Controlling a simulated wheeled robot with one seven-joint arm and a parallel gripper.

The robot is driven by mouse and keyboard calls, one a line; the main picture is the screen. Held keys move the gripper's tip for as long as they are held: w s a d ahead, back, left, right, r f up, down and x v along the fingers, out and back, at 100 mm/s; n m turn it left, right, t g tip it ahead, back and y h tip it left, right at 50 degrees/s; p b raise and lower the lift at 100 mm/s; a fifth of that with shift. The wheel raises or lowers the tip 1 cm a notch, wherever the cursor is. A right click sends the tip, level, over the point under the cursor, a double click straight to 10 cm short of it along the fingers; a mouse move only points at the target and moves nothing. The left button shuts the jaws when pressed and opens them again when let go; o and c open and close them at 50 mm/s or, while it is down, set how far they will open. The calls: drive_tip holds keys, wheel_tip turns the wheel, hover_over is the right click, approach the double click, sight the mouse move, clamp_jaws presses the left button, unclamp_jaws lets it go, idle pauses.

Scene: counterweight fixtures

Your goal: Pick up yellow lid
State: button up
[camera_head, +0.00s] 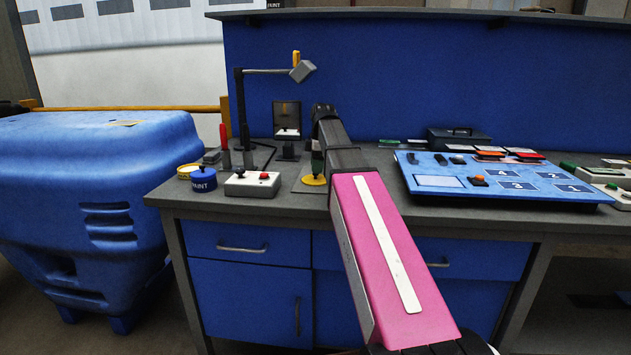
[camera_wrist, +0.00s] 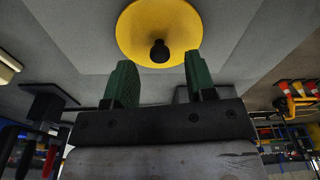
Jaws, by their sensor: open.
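The yellow lid (camera_head: 314,181) lies on the grey workbench, on a flat tan square (camera_head: 299,187), left of the middle in the head view. In the wrist view the lid (camera_wrist: 140,20) is a yellow disc with a dark round knob (camera_wrist: 159,51) at its centre, and it is cut off by the top edge. My gripper (camera_wrist: 158,68) is open and empty, with its two green fingers apart and the knob between and just beyond their tips. In the head view my gripper (camera_head: 317,164) is just above the lid, partly hidden by my arm.
A lamp stand (camera_head: 241,110) and a small dark stand (camera_head: 287,122) are behind. A tilted blue board (camera_head: 440,182) lies to the right.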

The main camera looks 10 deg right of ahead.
wheel_tip(320, 180, down, 2)
drive_tip(key=shift+a+f, duration=0.15)
drive_tip(key=shift+f, duration=0.05)
clamp_jaws()
drive_tip(key=shift+r, duration=0.1)
